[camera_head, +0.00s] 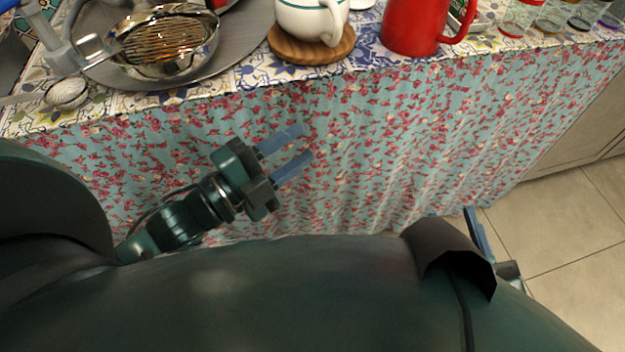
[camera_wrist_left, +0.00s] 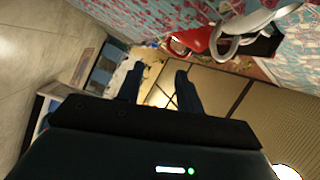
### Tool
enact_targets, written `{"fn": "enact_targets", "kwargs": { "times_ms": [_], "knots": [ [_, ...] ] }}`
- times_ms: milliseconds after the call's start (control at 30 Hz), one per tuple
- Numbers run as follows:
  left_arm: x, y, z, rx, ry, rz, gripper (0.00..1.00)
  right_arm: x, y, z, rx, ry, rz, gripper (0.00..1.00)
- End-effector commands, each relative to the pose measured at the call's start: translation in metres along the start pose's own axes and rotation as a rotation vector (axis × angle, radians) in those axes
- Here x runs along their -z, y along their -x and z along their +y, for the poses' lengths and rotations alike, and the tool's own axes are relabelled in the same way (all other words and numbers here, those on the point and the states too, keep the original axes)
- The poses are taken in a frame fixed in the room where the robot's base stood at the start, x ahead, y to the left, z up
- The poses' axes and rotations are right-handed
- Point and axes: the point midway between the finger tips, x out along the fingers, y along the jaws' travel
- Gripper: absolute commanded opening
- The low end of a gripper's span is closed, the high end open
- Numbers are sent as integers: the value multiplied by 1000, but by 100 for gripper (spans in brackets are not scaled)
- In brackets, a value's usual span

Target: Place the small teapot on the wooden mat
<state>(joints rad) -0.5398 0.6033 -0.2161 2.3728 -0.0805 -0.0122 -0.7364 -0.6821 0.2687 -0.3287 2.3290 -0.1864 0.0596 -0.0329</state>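A small white teapot (camera_head: 312,18) with a teal stripe and a curved handle is at the top middle of the head view, its upper part cut off by the frame. Its base appears to rest on the round wooden mat (camera_head: 285,47). My left gripper (camera_head: 290,150) is open and empty, in front of the table's cloth front and apart from the teapot. Its two spread fingers also show in the left wrist view (camera_wrist_left: 158,88). My right gripper (camera_head: 476,232) is at the lower right, mostly hidden behind my body; only one finger shows clearly.
A red jug (camera_head: 405,25) stands right of the mat. Several small glasses (camera_head: 518,17) stand at upper right. A flowered cloth (camera_head: 380,130) hangs down the table's front.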

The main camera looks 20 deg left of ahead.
Motion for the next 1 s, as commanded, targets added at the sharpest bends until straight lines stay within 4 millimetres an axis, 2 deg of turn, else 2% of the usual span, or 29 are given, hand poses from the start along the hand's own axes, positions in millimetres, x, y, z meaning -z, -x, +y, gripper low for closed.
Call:
{"fn": "enact_targets", "kwargs": {
  "times_ms": [33, 100, 200, 300, 467, 1000],
  "knots": [
    [8, 3, 13, 17, 201, -25, 36, 0, 0, 0, 0, 1, 0, 36],
    [18, 5, 26, 42, 452, -44, 36, 0, 0, 0, -1, 1, 0, 36],
    [30, 6, 38, 75, 725, -63, 36, 0, 0, 1, -1, 1, 0, 36],
    [37, 6, 44, 99, 891, -71, 36, 0, 0, 1, -1, 1, 0, 36],
    [41, 6, 47, 111, 975, -72, 36, 0, 0, 1, -1, 2, 0, 36],
    [41, 6, 46, 110, 970, -71, 36, 1, 0, 0, 1, -1, 1, 36]
  ]
}}
